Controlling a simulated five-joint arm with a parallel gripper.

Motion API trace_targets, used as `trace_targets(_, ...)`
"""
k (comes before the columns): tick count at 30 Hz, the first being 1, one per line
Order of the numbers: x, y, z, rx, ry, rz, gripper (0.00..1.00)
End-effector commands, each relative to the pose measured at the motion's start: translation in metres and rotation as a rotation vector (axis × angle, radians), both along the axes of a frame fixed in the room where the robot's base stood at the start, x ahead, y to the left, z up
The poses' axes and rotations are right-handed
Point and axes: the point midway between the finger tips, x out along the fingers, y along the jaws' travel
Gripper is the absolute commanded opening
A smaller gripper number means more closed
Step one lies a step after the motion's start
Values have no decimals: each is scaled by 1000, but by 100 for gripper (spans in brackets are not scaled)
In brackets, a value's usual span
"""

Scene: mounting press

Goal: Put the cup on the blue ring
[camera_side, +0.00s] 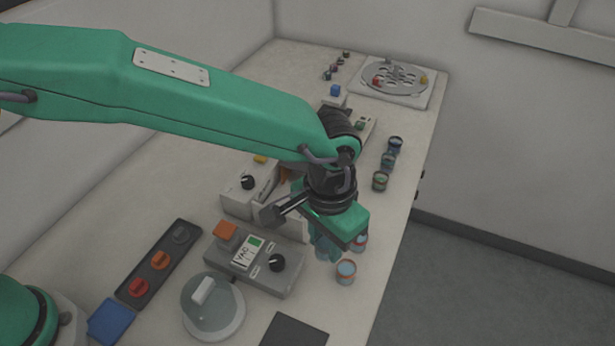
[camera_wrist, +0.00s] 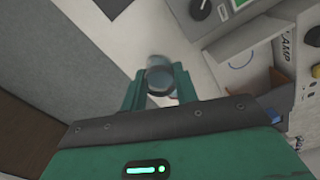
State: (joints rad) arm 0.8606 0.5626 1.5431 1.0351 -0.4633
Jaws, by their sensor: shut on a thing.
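My gripper (camera_side: 326,247) points down near the right edge of the bench in the side view. In the wrist view its two green fingers (camera_wrist: 158,88) are shut on a grey-blue cup (camera_wrist: 159,76), one finger on each side. In the side view the held cup is mostly hidden by the fingers. A thin blue ring (camera_wrist: 241,66) shows in part on a pale surface right of the cup in the wrist view. The cup is apart from it. I cannot make out the ring in the side view.
Cups with blue contents stand close by, one in front (camera_side: 346,272) and one partly hidden behind the gripper (camera_side: 361,241). A row of cups (camera_side: 388,161) stands farther back. A grey VAC control box (camera_side: 255,262) is left of the gripper. The bench's right edge is near.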

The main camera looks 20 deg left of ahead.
Motion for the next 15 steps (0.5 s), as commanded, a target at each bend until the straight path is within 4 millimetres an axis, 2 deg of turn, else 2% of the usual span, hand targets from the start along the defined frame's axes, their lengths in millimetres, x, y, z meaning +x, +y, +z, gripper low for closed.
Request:
trace_targets(9, 70, 62, 6, 0, -1, 11, 8)
trace_targets(15, 103, 101, 10, 0, 0, 11, 8)
